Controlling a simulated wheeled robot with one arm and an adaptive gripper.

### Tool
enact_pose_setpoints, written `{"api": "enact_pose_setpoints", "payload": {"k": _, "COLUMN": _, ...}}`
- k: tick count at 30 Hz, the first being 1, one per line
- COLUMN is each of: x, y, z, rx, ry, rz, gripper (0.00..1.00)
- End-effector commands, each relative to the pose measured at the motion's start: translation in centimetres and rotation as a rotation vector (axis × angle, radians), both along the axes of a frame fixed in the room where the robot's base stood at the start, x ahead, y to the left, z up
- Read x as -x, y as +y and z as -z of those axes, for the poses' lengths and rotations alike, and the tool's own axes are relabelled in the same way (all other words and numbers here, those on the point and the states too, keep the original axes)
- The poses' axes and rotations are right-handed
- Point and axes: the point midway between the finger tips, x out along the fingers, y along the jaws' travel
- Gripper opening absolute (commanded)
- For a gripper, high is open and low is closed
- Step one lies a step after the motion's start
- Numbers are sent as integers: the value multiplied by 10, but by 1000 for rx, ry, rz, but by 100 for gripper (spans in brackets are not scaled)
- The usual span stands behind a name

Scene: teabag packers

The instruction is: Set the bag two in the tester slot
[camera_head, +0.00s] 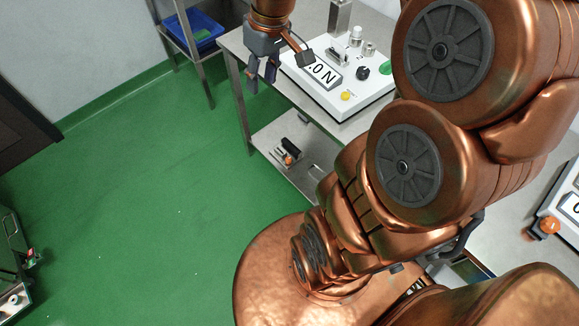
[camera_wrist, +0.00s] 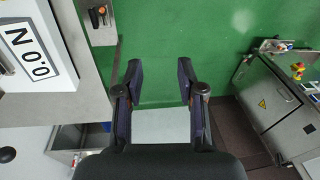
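The tester (camera_head: 350,105) is a white box with a "0.0 N" display, a yellow button, a dark knob and metal fittings on top. It stands on the steel table, and its display side also shows at the left of the wrist view (camera_wrist: 40,68). I cannot make out which fitting is the slot. My gripper (camera_head: 262,82) hangs over the table's left edge, left of the tester. In the wrist view my gripper (camera_wrist: 160,75) is open, with only floor and wall between its fingers. I cannot pick out bag two in either view.
A blue bin (camera_head: 200,32) sits on a rack at the back. A small dark and orange item (camera_head: 288,152) lies on the table's lower shelf. A grey cabinet (camera_wrist: 275,100) stands across the green floor. Another white device (camera_head: 568,208) shows at the right edge.

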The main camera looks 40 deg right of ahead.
Motion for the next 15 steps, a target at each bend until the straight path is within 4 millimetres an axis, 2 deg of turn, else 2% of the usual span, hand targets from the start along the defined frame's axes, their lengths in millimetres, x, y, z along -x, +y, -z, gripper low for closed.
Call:
{"api": "enact_pose_setpoints", "payload": {"k": 1, "x": 17, "y": 16, "z": 2, "rx": 10, "ry": 24, "rz": -7, "gripper": 39}}
{"api": "enact_pose_setpoints", "payload": {"k": 6, "x": 76, "y": 53, "z": 12, "rx": 48, "ry": 112, "rz": 19, "gripper": 39}}
{"api": "enact_pose_setpoints", "payload": {"k": 12, "x": 144, "y": 74, "z": 29, "rx": 101, "ry": 202, "rz": 79, "gripper": 39}}
{"api": "enact_pose_setpoints", "payload": {"k": 15, "x": 168, "y": 78, "z": 35, "rx": 121, "ry": 228, "rz": 111, "gripper": 39}}
